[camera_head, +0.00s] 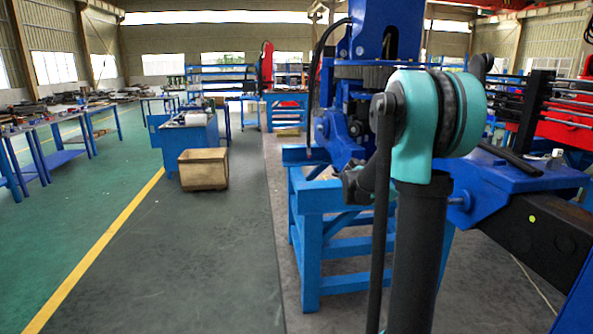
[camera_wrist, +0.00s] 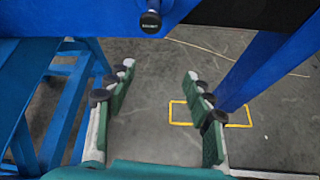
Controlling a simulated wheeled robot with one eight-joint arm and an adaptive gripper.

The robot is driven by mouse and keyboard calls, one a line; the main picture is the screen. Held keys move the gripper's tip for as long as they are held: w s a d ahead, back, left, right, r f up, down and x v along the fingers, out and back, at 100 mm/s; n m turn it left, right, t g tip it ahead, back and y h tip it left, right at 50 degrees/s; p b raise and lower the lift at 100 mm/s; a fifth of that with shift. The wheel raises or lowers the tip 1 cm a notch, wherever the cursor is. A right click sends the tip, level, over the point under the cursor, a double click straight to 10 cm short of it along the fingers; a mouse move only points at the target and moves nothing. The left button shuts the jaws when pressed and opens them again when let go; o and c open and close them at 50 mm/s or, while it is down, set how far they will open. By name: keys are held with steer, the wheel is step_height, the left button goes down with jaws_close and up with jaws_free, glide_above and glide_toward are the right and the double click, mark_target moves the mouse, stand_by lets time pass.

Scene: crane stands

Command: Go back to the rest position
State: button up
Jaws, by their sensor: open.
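My gripper (camera_wrist: 159,72) is open and empty in the wrist view, its two green and grey fingers spread apart over bare grey floor. Blue steel beams of a stand (camera_wrist: 85,85) are close to the left finger, and another blue beam (camera_wrist: 250,70) slopes past the right finger. A black round end piece (camera_wrist: 151,21) hangs from the crossbeam above. In the head view, my arm's teal joint and dark links fill the right foreground. I cannot make out the gripper there.
A blue machine (camera_head: 345,120) stands on a blue frame (camera_head: 310,210) behind my arm. A blue bracket and dark beam (camera_head: 540,225) lie close on the right. A wooden crate (camera_head: 203,170) stands left of centre. The floor (camera_head: 190,270) in front and left is clear.

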steer(key=s+a+f+m+t+y, duration=0.1)
steer(key=s+a+f+m+y, duration=0.5)
steer(key=s+a, duration=0.6)
steer(key=s+a+f+m+t+y, duration=0.1)
steer(key=s+a+f+m+y, duration=0.5)
steer(key=s+a+f+m, duration=0.5)
steer(key=shift+s+a+f+t, duration=0.4)
steer(key=shift+s+a+f, duration=0.1)
steer(key=shift+s+a, duration=0.5)
steer(key=shift+w, duration=0.15)
